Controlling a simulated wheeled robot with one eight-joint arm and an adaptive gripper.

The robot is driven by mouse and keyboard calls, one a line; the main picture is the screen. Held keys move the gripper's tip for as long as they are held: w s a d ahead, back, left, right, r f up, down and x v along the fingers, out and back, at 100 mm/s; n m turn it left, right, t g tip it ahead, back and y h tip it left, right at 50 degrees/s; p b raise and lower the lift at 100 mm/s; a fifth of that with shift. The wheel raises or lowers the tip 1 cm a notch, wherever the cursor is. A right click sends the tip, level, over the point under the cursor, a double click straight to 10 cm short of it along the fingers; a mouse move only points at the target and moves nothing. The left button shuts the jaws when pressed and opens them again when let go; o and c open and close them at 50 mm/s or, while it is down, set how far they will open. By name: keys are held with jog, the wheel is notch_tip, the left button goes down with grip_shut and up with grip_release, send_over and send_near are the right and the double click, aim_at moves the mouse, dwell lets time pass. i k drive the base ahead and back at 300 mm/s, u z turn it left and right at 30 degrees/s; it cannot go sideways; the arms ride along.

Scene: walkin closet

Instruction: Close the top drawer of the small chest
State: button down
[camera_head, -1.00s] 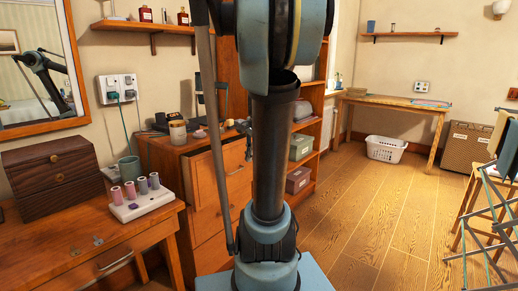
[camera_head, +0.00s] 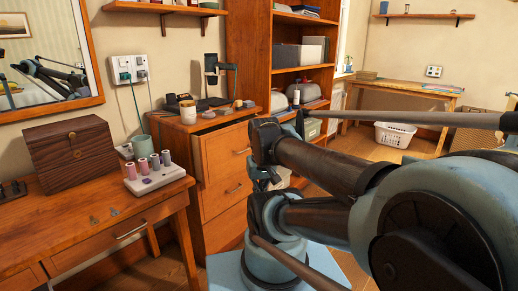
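The small wooden chest (camera_head: 221,232) stands left of the middle, between the desk and the tall shelf. Its top drawer (camera_head: 228,153) is pulled out part way, with a dark gap behind its front edge. The drawers below look shut. My arm is folded across the right and lower middle. One link ends in a dark joint just right of the top drawer and covers part of the chest's right side. My gripper cannot be clearly picked out among the dark parts there, and whether it touches the drawer cannot be told.
Jars (camera_head: 188,111) and small items stand on the chest top. The desk (camera_head: 85,232) at left holds a brown box (camera_head: 72,153) and a spool rack (camera_head: 154,182). A tall shelf (camera_head: 262,62) stands behind the chest. A white laundry basket (camera_head: 395,135) is on the floor behind.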

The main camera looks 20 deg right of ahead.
aim_at(220, 151)
jog(key=k, duration=1.1)
jog(key=u, duration=0.65)
jog(key=i, duration=1.45)
jog(key=z, duration=0.25)
